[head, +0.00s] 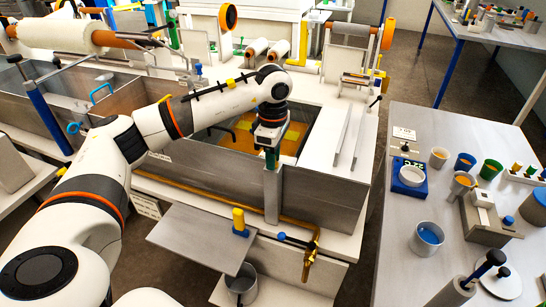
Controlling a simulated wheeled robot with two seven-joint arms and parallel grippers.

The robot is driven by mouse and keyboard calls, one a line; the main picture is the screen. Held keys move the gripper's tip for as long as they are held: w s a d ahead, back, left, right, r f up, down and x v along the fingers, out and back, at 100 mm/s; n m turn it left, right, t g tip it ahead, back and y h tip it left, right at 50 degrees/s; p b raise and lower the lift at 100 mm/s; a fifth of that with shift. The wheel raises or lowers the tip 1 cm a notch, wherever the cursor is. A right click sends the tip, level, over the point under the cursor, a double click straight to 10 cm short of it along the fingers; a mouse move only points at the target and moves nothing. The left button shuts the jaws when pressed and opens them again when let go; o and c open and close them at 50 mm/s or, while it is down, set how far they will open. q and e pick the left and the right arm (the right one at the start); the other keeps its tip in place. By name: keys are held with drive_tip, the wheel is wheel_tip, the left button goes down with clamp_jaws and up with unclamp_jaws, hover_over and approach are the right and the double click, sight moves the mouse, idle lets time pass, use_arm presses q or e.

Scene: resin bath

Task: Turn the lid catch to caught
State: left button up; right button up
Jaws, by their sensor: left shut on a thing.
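My left arm reaches in from the left, and its left gripper (271,152) points down at the front rim of the grey resin bath (325,200). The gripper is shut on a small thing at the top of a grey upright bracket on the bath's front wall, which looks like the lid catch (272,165). The fingers and the wrist hide most of the catch, so I cannot tell which way it is turned. Orange and yellow pieces (290,140) show inside the bath behind the wrist. My right gripper is not in view.
A side table (400,225) with cups and a scale stands right, across a floor gap.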

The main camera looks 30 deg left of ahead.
use_arm(q)
drive_tip(key=shift+r, duration=0.1)
drive_tip(key=o, duration=1)
drive_tip(key=shift+r, duration=0.45)
wheel_tip(320, 180, up, 11)
drive_tip(key=shift+r+b, duration=0.1)
drive_tip(key=shift+b, duration=0.9)
